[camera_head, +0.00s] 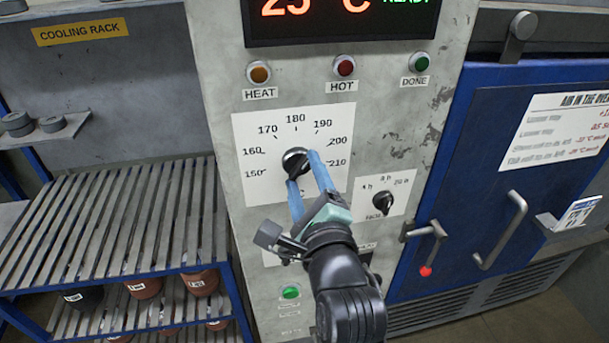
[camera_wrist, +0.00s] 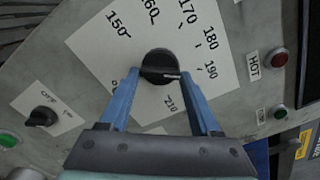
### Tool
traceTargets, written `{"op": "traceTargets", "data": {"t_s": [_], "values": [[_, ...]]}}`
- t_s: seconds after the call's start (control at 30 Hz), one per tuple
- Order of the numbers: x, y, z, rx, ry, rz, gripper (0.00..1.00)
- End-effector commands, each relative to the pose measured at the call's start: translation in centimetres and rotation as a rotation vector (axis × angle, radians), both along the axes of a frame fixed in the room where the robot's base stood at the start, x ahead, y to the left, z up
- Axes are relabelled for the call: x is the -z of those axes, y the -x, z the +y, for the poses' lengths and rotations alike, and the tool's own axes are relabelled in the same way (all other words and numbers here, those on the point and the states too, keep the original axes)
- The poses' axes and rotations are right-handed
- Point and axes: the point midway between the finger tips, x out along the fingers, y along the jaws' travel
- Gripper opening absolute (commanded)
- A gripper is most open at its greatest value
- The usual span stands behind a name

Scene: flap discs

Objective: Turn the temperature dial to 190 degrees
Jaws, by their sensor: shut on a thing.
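The temperature dial (camera_head: 295,160) is a round black knob on a white scale plate (camera_head: 250,180) marked from 150 to 210. It also shows in the wrist view (camera_wrist: 158,60). My gripper (camera_head: 302,168) has its two blue fingers on either side of the knob and is shut on it. In the wrist view my gripper (camera_wrist: 160,76) grips the knob's lower part. A pale line on the knob points right, near the 190 mark or slightly past it; the exact reading is unclear. The 200 label is hidden behind a finger there. The display (camera_head: 340,15) reads about 25 °C and READY.
A smaller time dial (camera_head: 383,201) sits to the lower right. HEAT (camera_head: 258,73), HOT (camera_head: 344,66) and DONE (camera_head: 421,61) lamps are above. A green button (camera_head: 291,292) is below. The blue oven door (camera_head: 480,170) is right; a slatted cooling rack (camera_head: 120,220) is left.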

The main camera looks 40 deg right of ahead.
Motion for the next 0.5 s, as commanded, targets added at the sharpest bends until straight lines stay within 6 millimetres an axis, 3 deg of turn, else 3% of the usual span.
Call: {"op": "traceTargets", "data": {"t_s": [0.4, 0.43, 0.5], "values": [[0.10, -0.01, 0.01, 0.000, -0.006, -0.001, 0.08], [0.10, -0.01, 0.01, 0.000, -0.005, -0.001, 0.67], [0.09, 0.00, 0.00, 0.000, -0.005, -0.001, 0.80]]}}
